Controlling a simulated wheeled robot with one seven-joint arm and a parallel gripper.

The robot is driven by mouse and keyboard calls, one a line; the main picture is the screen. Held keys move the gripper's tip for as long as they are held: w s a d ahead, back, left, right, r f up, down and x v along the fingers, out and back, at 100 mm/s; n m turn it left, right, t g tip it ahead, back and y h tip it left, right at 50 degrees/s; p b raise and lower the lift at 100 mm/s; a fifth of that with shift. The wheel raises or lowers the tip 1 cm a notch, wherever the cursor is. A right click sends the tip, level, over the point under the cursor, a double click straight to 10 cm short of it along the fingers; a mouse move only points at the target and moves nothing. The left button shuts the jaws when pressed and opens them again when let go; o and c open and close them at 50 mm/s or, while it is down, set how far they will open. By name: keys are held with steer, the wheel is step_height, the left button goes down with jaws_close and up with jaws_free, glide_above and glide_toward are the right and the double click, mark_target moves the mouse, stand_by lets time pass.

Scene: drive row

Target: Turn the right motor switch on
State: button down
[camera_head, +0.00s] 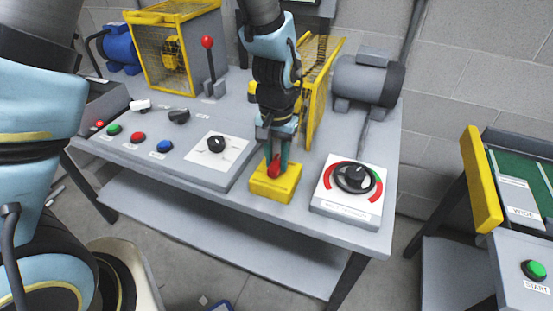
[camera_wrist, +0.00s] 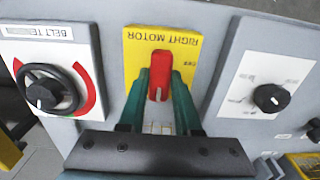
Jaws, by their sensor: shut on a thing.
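The right motor switch is a red handle (camera_wrist: 160,68) on a yellow plate (camera_wrist: 135,58) labelled RIGHT MOTOR, upside down in the wrist view. In the head view the red handle (camera_head: 273,170) stands on a yellow box (camera_head: 275,191) at the table's front edge. My gripper (camera_head: 278,162) points down at it from above. In the wrist view the green fingers of my gripper (camera_wrist: 160,84) are on both sides of the handle, shut on it. A smaller marking beside the handle is too blurred to read surely.
A belt tension dial (camera_head: 354,178) on a white plate is just right of the switch box. A black knob (camera_head: 216,144) on a white plate is to the left. A yellow mesh guard (camera_head: 316,90) and a grey motor (camera_head: 368,80) stand close behind my gripper.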

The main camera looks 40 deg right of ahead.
mark_target(276, 161)
stand_by(0.5)
steer(key=c, duration=0.6)
jaws_free()
steer(key=shift+r, duration=0.1)
step_height(276, 161, up, 11)
steer(key=b, duration=0.2)
steer(key=shift+f, duration=0.2)
steer(key=w+a+n, duration=0.3)
steer(key=w+a, duration=0.6)
steer(key=w+a+n, duration=0.1)
steer(key=a+n, duration=0.2)
steer(key=a, duration=1)
steer(key=w+a+n+t, duration=0.1)
steer(key=a+n, duration=0.3)
steer(key=a, duration=0.9)
steer(key=shift+w+a+f+t, duration=0.3)
steer(key=shift+w, duration=0.5)
